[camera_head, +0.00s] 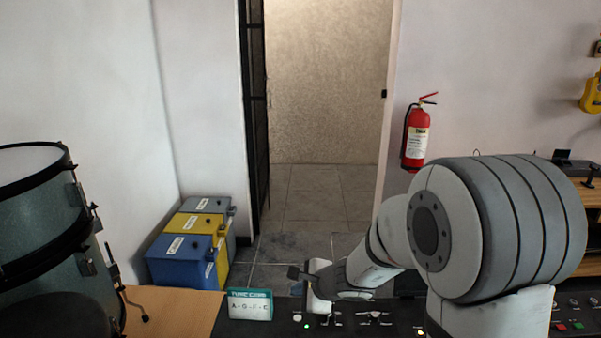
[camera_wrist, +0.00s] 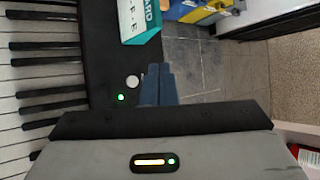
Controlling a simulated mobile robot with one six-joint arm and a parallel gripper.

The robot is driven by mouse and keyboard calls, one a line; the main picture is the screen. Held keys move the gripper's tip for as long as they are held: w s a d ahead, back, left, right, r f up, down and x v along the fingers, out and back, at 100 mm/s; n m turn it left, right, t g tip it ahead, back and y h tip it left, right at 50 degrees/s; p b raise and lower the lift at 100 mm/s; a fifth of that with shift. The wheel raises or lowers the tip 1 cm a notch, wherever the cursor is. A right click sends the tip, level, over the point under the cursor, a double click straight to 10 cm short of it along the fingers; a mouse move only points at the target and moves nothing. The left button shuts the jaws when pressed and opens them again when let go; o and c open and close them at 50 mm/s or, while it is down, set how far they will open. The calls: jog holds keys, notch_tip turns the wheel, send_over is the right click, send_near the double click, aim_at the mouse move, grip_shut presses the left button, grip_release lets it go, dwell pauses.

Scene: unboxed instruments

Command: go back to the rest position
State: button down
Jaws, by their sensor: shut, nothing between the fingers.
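My gripper (camera_head: 293,272) reaches out over the black panel of a keyboard instrument (camera_head: 345,320) in the head view. In the wrist view its two dark blue-grey fingers (camera_wrist: 158,72) are together, with nothing between them. The panel with a white knob and a green light lies below and to the left of the fingers there, with piano keys (camera_wrist: 40,70) at the far left. My arm fills the right of the head view, and it hides part of the panel.
A teal-and-white card (camera_head: 250,304) stands beside my gripper; it also shows in the wrist view (camera_wrist: 140,22). A drum (camera_head: 45,215) stands at left. Blue, yellow and grey boxes (camera_head: 190,250) sit behind. A fire extinguisher (camera_head: 416,135) hangs by the open doorway.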

jog(key=s+d+r+n+g, duration=0.35)
jog(key=s+r+n, duration=0.45)
jog(key=s+n, duration=0.4)
jog(key=s+d+r+n+h, duration=0.1)
jog(key=s+d+n+h, duration=0.3)
jog(key=s+d, duration=0.8)
jog(key=h, duration=0.2)
jog(key=shift+r+n+h, duration=0.15)
jog(key=shift+n+h, duration=0.15)
jog(key=shift+n, duration=0.1)
jog(key=shift+d+g, duration=0.1)
jog(key=shift+g, duration=0.15)
